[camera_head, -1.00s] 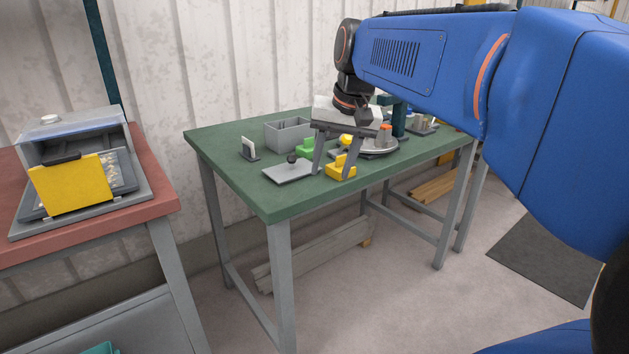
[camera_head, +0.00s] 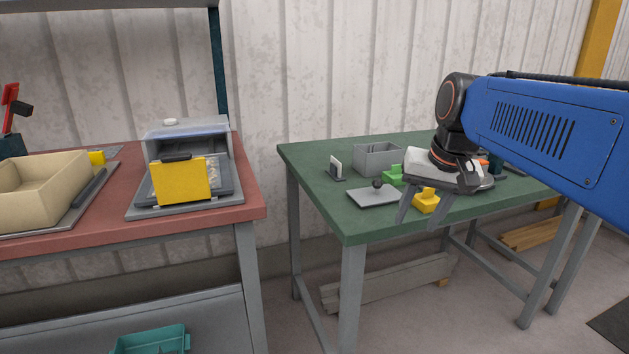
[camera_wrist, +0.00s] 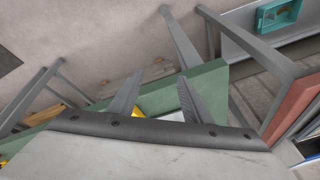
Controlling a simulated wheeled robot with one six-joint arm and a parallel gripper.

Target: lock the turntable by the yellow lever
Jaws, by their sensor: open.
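The turntable (camera_head: 484,184) is a round grey disc on the green table, mostly hidden behind my gripper and wrist. A yellow block with a raised knob (camera_head: 426,203) stands near the table's front edge, partly behind a finger. I cannot tell whether it is the lever or how the lever is set. My gripper (camera_head: 420,224) is open and empty, fingers pointing down in front of the table's front edge. In the wrist view its fingers (camera_wrist: 160,76) are spread apart with nothing between them. A bit of yellow shows at that view's left edge.
The green table (camera_head: 308,158) also holds a grey bin (camera_head: 378,158), a green block (camera_head: 392,175), a grey plate with a black knob (camera_head: 374,196) and a small upright holder (camera_head: 336,168). Left stands a red bench (camera_head: 250,200) with a yellow-fronted machine (camera_head: 180,181). Floor lies between.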

